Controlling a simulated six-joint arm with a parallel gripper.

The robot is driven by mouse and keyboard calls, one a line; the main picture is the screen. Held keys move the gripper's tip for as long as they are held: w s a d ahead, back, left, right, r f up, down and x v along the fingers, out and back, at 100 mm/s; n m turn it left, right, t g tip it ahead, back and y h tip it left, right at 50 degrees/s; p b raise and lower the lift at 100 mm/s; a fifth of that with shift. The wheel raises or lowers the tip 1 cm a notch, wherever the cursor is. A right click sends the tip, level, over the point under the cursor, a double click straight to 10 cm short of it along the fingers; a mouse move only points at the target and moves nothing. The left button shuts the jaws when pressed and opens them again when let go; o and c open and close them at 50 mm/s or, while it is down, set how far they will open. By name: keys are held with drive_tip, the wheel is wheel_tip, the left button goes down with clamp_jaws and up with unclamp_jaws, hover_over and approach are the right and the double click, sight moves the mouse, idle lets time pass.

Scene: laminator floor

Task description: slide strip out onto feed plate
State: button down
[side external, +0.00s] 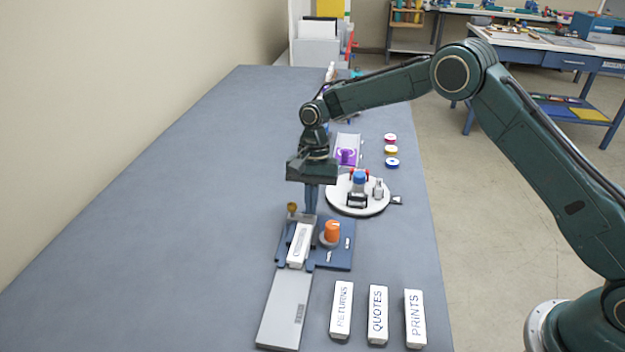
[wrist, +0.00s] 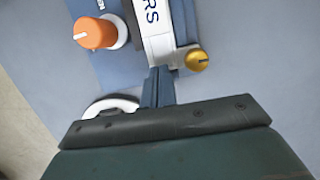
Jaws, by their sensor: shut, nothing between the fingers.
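A white strip (side external: 300,245) lies lengthwise in a channel of the blue fixture (side external: 343,255). In the wrist view the strip (wrist: 152,18) shows dark letters ending in "RS". A flat grey plate (side external: 282,312), likely the feed plate, lies in line with the strip at the fixture's near end; its top is bare. My gripper (side external: 311,211) points down at the strip's far end, shut and empty. In the wrist view its closed fingertips (wrist: 160,72) are close to the strip's end; I cannot tell whether they touch it.
An orange knob (side external: 332,232) stands on the fixture, and a brass knob (side external: 292,207) is by its far end. A white turntable (side external: 345,204) with small items is behind. Blocks marked RETURNS (side external: 341,310), QUOTES (side external: 378,314) and PRINTS (side external: 414,318) lie near right. The left tabletop is clear.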

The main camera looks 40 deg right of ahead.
sight(300, 255)
drive_tip(key=shift+s+a, duration=1)
drive_tip(key=shift+a, duration=0.1)
drive_tip(key=s+a, duration=0.7)
drive_tip(key=shift+s+a, duration=0.15)
